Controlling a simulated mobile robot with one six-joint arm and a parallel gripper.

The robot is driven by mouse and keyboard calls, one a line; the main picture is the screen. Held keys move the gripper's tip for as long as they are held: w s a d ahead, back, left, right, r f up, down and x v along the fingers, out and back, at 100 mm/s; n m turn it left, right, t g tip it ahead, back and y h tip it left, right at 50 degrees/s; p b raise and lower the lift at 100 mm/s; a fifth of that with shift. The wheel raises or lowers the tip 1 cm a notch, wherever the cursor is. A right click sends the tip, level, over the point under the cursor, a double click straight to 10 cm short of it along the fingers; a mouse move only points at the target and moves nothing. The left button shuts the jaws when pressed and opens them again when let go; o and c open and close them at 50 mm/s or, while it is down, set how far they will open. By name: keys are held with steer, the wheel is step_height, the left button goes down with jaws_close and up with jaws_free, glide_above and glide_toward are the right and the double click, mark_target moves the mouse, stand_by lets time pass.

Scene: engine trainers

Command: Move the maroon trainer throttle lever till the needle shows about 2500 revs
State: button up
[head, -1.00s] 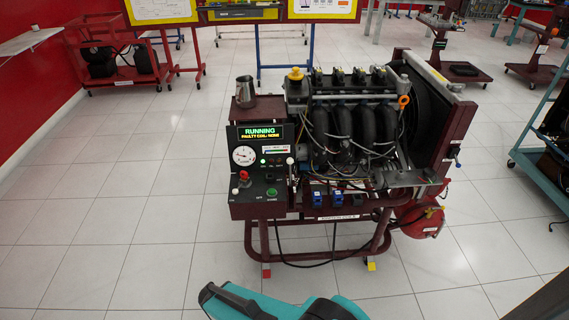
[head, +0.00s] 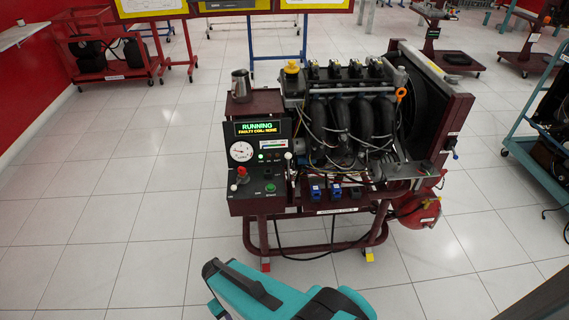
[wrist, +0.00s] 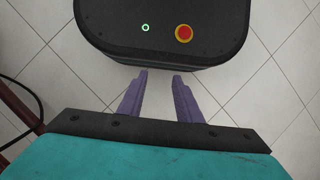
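The maroon trainer (head: 335,209) stands ahead in the head view, with its engine on top and a black control panel (head: 228,203) on its left. The display (head: 262,128) reads RUNNING. The round white dial (head: 241,152) is on the panel; its needle reading is too small to tell. A thin lever with a white knob (head: 288,156) stands upright at the panel's right edge. A red-knobbed control (head: 242,171) is at its left; I cannot tell for sure which is the throttle. My gripper (wrist: 160,76) is open and empty in the wrist view, away from the trainer.
A metal jug (head: 240,84) stands on the trainer's top left. A teal rack (head: 540,150) is at the right edge and a red cart (head: 112,60) at the back left. The floor left of the trainer is clear.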

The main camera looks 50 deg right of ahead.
steer(key=w+d+r+t+y+p, duration=0.1)
steer(key=w+d+r+t+p, duration=0.1)
steer(key=w+d+r, duration=0.35)
steer(key=w+d+r+t+p, duration=0.1)
steer(key=w+d+r+p, duration=0.1)
steer(key=w+r, duration=0.55)
steer(key=w+d+r+t+p, duration=0.1)
steer(key=w+d+r, duration=0.2)
steer(key=d+r, duration=0.4)
steer(key=w+d+r+t+p, duration=0.1)
steer(key=w+d+r+t, duration=0.1)
steer(key=d+r, duration=0.5)
steer(key=w+d+r+m+t+p, duration=0.1)
steer(key=w+d+r+p, duration=0.1)
steer(key=w+d+r, duration=0.2)
steer(key=shift+w+d+r, duration=0.15)
steer(key=shift+d+r, duration=0.65)
steer(key=shift+d, duration=0.2)
steer(key=shift+w+d+r, duration=0.1)
steer(key=shift+d+r, duration=0.65)
steer(key=shift+d, duration=0.2)
steer(key=s+d+r+t, duration=0.1)
steer(key=s+d+r, duration=0.2)
steer(key=d, duration=0.5)
steer(key=s+d+r+t+h, duration=0.1)
steer(key=s+d+r, duration=0.2)
steer(key=d+r, duration=0.3)
steer(key=shift+d+p, duration=0.35)
steer(key=shift+d, duration=0.75)
steer(key=shift+f, duration=0.1)
